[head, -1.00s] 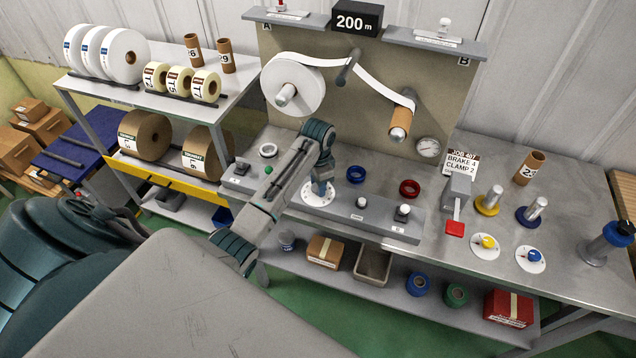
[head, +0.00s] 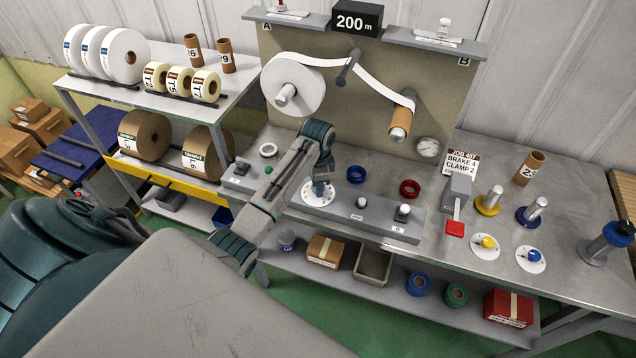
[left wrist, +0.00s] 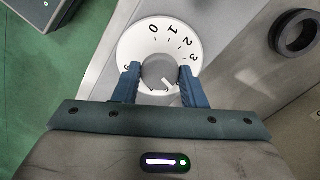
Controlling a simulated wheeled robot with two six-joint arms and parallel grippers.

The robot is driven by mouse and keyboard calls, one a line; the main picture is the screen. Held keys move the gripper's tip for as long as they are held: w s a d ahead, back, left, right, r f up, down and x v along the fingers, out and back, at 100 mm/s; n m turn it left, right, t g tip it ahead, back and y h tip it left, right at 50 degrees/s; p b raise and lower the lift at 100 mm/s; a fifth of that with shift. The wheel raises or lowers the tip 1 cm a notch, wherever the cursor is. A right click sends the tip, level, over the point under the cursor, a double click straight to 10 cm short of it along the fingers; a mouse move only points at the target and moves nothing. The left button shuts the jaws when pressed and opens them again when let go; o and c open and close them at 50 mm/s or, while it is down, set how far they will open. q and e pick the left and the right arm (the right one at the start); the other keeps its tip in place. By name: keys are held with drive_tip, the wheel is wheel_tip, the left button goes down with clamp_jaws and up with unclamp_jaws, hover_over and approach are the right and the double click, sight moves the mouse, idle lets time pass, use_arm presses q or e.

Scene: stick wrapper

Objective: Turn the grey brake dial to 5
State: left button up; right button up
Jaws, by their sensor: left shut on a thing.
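The grey brake dial (left wrist: 159,70) is a round grey knob on a white numbered plate (left wrist: 140,42) in the left wrist view. Figures 0, 1, 2 and 3 show along the plate's upper and right edge; the lower figures are hidden by my gripper. A pale mark shows on the knob's lower side, but I cannot tell its reading. My left gripper (left wrist: 160,84) is shut on the knob, one blue finger on each side. In the head view the plate (head: 312,200) shows under my left gripper (head: 320,188). My right gripper is not in view.
A job card (head: 462,162) reads BRAKE 4, CLAMP 2. A grey panel with knobs (head: 375,212) lies right of the dial. A black ring (left wrist: 296,33) lies near the dial.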

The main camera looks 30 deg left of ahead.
use_arm(q)
drive_tip(key=o, duration=1)
wheel_tip(320, 180, up, 8)
drive_tip(key=b, duration=0.3)
drive_tip(key=shift+w, duration=0.1)
drive_tip(key=shift+r+p, duration=1.45)
drive_tip(key=shift+f, duration=0.1)
